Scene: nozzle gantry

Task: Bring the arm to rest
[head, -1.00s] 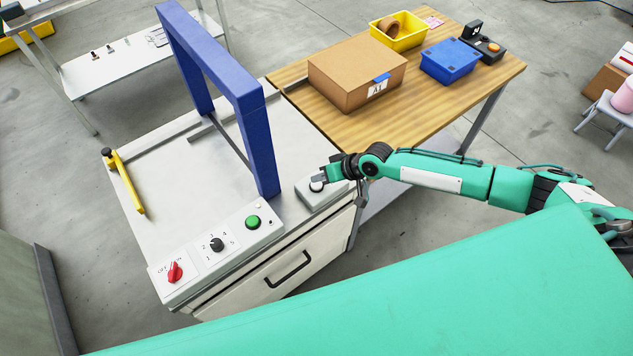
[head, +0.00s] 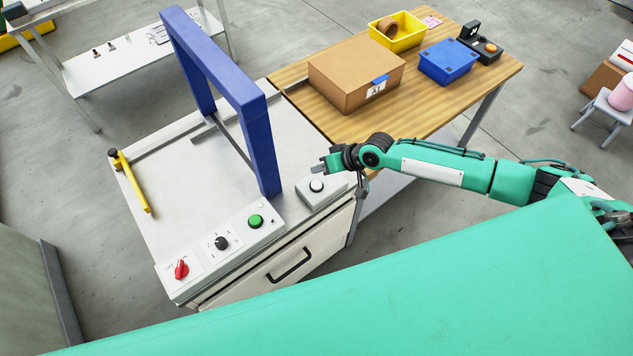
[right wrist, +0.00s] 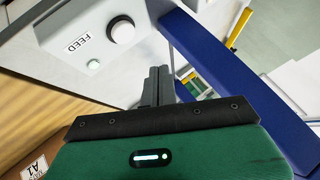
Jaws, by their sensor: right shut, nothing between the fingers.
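My right arm (head: 430,165) reaches in from the right in the head view. My right gripper (head: 322,165) is just above and behind the grey box with the white button (head: 317,185), apart from it. In the right wrist view the gripper fingers (right wrist: 157,84) are shut with nothing between them. That view also shows the white button (right wrist: 122,31) on a box marked FEED, with a small pale green light beside it. My left gripper is not in view.
A blue gantry frame (head: 262,145) stands on the white machine, left of my right gripper. A panel holds a green button (head: 256,221), a black dial (head: 221,243) and a red switch (head: 181,269). A cardboard box (head: 355,75) and blue bin (head: 447,62) sit on the wooden table.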

